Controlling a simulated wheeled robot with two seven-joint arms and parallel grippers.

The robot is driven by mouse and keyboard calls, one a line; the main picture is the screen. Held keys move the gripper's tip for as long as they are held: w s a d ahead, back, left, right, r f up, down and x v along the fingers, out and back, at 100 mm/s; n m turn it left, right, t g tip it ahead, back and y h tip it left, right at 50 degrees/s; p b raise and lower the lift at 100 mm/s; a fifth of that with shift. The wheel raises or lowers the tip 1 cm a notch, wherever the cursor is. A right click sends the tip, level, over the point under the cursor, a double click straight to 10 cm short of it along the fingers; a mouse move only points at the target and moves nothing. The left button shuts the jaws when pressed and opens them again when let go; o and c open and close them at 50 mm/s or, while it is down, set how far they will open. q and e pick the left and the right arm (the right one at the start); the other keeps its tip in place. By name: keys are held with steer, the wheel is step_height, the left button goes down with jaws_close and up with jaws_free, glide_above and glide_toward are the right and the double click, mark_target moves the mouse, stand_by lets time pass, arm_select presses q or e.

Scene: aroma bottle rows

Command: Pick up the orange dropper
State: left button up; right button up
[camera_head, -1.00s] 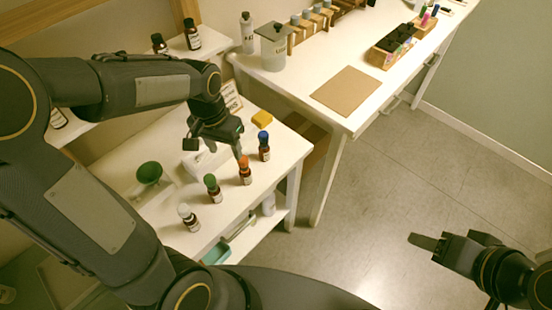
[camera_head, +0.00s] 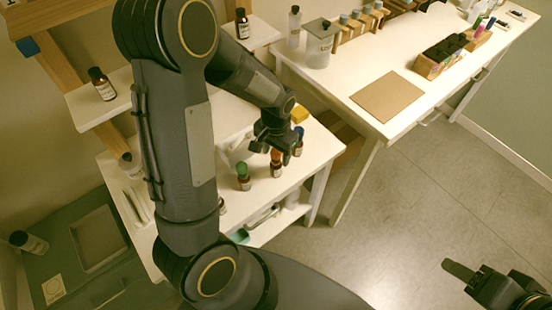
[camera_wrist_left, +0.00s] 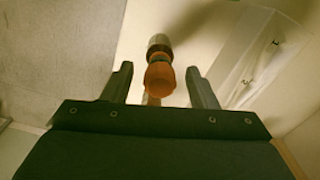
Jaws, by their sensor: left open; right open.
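The orange dropper (camera_head: 276,168) is a small dark bottle with an orange top and a pale label, upright on the white table. My left gripper (camera_head: 278,148) is open, right at its top in the head view, and hides part of it. In the left wrist view the orange top (camera_wrist_left: 159,78) shows between the two spread fingers of my left gripper (camera_wrist_left: 161,80). I see clear gaps on both sides of it. My right gripper (camera_head: 470,277) is open and empty at the lower right, over the floor, far from the bottles.
The green-topped bottle (camera_head: 243,177) stands left of the orange one, and the blue-topped bottle (camera_head: 299,138) stands close on its right. A yellow block (camera_head: 299,114) lies behind. A second table (camera_head: 345,75) at the back holds a brown board (camera_head: 387,96) and racks.

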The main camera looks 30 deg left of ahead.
arm_select(q)
steer(key=c, duration=0.7)
step_height(320, 180, up, 10)
steer(key=shift+r+b, duration=0.1)
steer(key=shift+b, duration=0.2)
